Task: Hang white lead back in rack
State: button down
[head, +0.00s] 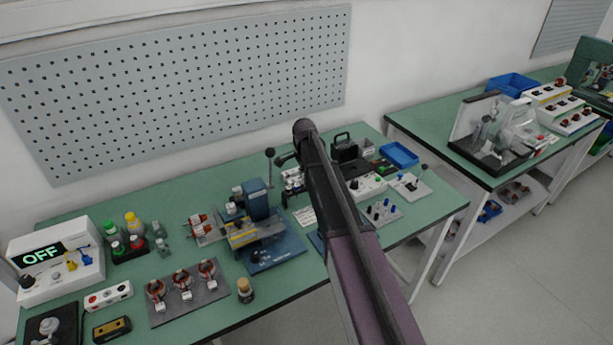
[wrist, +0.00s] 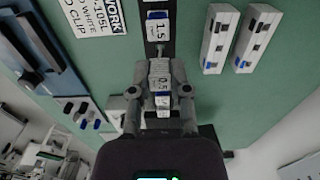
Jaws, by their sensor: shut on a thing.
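In the wrist view my gripper (wrist: 160,97) points at the green bench. Its two grey fingers are shut on a small pale piece (wrist: 161,88) with a label that seems to read 0.5. I cannot tell whether this piece belongs to the white lead. Just beyond it a dark strip (wrist: 158,50) carries another white label reading 1.5. I cannot tell whether this strip is the rack. No white lead can be clearly picked out. In the head view my arm crosses the bench and hides my gripper and the spot below it.
Two white blocks with dark and blue parts (wrist: 220,40) lie right of the strip. A printed white card (wrist: 95,14) lies to its left. In the head view a blue machine (head: 257,205) stands left of my arm, and a blue tray (head: 399,155) stands right. A pegboard (head: 180,85) backs the bench.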

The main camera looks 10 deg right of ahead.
jog(key=shift+f+b, duration=0.3)
jog(key=shift+f, duration=0.15)
jog(key=shift+f, duration=0.3)
jog(key=shift+f+b, duration=0.65)
jog(key=shift+b, duration=0.25)
jog(key=c, duration=0.5)
grip_release()
jog(key=shift+s+r, duration=0.1)
jog(key=shift+r, duration=0.05)
